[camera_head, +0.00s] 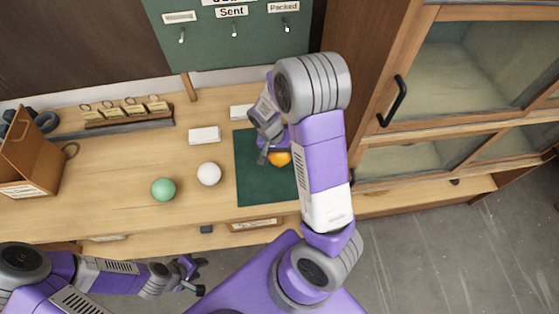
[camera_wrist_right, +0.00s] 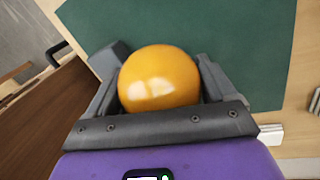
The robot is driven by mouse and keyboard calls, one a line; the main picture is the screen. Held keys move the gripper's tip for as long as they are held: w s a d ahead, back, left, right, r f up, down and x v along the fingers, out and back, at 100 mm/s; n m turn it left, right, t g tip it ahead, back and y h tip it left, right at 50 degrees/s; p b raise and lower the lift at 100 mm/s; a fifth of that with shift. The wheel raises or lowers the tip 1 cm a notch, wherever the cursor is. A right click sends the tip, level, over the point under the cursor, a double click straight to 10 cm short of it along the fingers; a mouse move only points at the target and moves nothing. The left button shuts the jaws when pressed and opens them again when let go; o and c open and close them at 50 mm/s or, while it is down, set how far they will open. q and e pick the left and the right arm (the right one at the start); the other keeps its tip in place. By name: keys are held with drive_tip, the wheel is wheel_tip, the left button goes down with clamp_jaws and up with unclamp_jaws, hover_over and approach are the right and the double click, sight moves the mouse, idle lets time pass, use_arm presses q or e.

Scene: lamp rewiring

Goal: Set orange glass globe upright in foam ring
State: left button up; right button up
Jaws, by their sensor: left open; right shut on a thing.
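The orange glass globe (camera_head: 280,159) is over the dark green mat (camera_head: 255,190) in the head view, partly covered by my right arm. In the right wrist view the orange globe (camera_wrist_right: 158,78) sits between the two fingers of my right gripper (camera_wrist_right: 160,62), which is shut on it. Green mat (camera_wrist_right: 190,22) shows behind it. I cannot tell how far the globe is above the mat. No foam ring can be made out; my right arm covers part of the mat. My left gripper (camera_head: 194,275) is open and empty, in front of the table's front edge.
A white ball (camera_head: 209,174) and a green ball (camera_head: 163,189) rest on the wooden table (camera_head: 110,205) left of the mat. White cards (camera_head: 205,135) lie behind them. A wooden box (camera_head: 33,155) stands far left. A glass-doored cabinet (camera_head: 460,70) stands right.

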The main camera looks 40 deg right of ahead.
sight(280, 162)
drive_tip(key=shift+f, duration=2.25)
drive_tip(key=shift+f+b, duration=0.15)
drive_tip(key=shift+b, duration=0.25)
drive_tip(key=o, duration=0.9)
drive_tip(key=shift+c, duration=0.2)
